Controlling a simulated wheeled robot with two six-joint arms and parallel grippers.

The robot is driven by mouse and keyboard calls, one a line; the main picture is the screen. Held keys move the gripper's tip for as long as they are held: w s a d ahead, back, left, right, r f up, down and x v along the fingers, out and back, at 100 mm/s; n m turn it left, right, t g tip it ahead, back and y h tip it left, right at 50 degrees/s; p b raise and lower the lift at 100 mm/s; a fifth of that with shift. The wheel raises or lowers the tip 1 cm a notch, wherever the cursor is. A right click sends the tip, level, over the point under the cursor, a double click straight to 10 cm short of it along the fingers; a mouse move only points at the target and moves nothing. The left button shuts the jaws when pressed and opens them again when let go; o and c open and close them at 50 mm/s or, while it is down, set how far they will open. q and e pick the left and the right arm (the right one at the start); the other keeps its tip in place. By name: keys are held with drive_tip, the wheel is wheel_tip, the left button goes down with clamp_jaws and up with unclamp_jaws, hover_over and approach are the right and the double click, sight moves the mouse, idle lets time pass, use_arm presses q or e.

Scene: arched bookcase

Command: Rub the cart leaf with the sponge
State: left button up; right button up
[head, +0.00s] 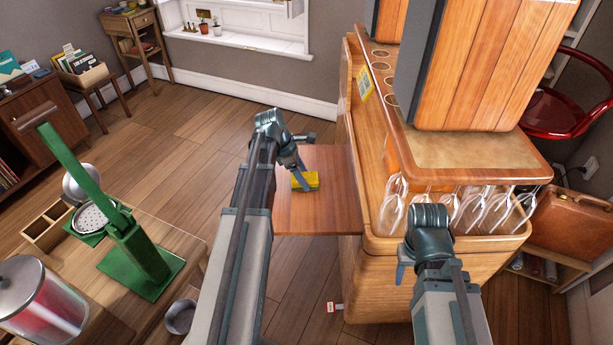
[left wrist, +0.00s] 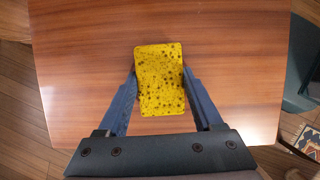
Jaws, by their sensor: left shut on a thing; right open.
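The yellow sponge (head: 305,181) is over the cart leaf (head: 333,215), a flat reddish-brown wooden panel on the left side of the wooden cart (head: 390,285). My left gripper (head: 302,177) is shut on the sponge. In the left wrist view the dark-spotted sponge (left wrist: 160,80) sits between both blue fingers (left wrist: 160,93), with the leaf (left wrist: 80,70) right beneath it. I cannot tell whether the sponge touches the leaf. My right gripper (head: 400,272) is in front of the cart, mostly hidden behind its own wrist, and holds nothing visible.
Wine glasses (head: 470,208) hang under the cart's top, close to my right arm. A table with a green press (head: 140,240) and a glass jar (head: 40,300) stands at the left. A brown case (head: 570,230) is at the right. Open floor lies left of the leaf.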

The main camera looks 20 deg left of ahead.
sight(292, 176)
use_arm(q)
drive_tip(key=shift+s+a, duration=0.25)
drive_tip(key=shift+a, duration=0.4)
drive_tip(key=shift+s+a, duration=0.3)
drive_tip(key=shift+a, duration=0.3)
drive_tip(key=shift+s+a, duration=0.25)
drive_tip(key=shift+a, duration=0.4)
drive_tip(key=shift+w, duration=0.1)
drive_tip(key=shift+d, duration=0.15)
drive_tip(key=shift+w+d, duration=0.45)
drive_tip(key=shift+d, duration=0.4)
drive_tip(key=shift+w+d, duration=0.4)
drive_tip(key=shift+d, duration=0.4)
